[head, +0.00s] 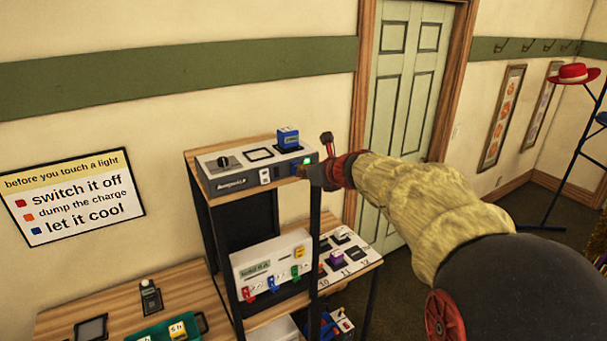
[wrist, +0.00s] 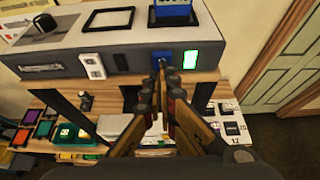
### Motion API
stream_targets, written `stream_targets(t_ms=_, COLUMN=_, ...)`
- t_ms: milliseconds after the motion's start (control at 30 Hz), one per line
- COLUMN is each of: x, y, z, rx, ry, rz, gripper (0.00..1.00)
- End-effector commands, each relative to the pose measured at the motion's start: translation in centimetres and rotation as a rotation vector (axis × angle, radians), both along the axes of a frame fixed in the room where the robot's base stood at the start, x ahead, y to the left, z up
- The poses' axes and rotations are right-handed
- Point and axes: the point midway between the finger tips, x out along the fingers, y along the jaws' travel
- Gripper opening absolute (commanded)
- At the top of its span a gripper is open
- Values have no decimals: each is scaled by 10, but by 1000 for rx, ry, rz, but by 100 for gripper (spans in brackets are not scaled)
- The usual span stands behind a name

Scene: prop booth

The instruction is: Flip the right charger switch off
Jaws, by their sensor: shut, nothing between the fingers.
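The grey charger (head: 232,180) sits on the top shelf. In the wrist view, its front (wrist: 50,72) carries a white plate at left, a dark window beside it, and a small blue part (wrist: 163,56) at right that looks like the right switch. A lit green lamp (wrist: 190,59) is just right of that part. A blue battery block (head: 288,140) stands in the right bay; the left bay (wrist: 108,18) is empty. My gripper (wrist: 160,72) is shut and empty, its tips at the blue part, partly covering it. I cannot tell contact or the switch's position.
A lower shelf holds a white box (head: 272,258) with coloured tags. A numbered white board (head: 350,262) lies to its right. A wooden table (head: 110,300) with a green tray (head: 160,333) is at lower left. A green door (head: 405,90) is behind my arm.

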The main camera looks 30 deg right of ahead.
Motion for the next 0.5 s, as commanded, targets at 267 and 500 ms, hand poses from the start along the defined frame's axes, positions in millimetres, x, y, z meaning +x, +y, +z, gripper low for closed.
stream_targets(t_ms=267, x=1, y=0, z=3, rx=1, ry=12, rz=0, gripper=0)
stream_targets(t_ms=500, x=5, y=0, z=8, rx=0, ry=52, rz=-1, gripper=0)
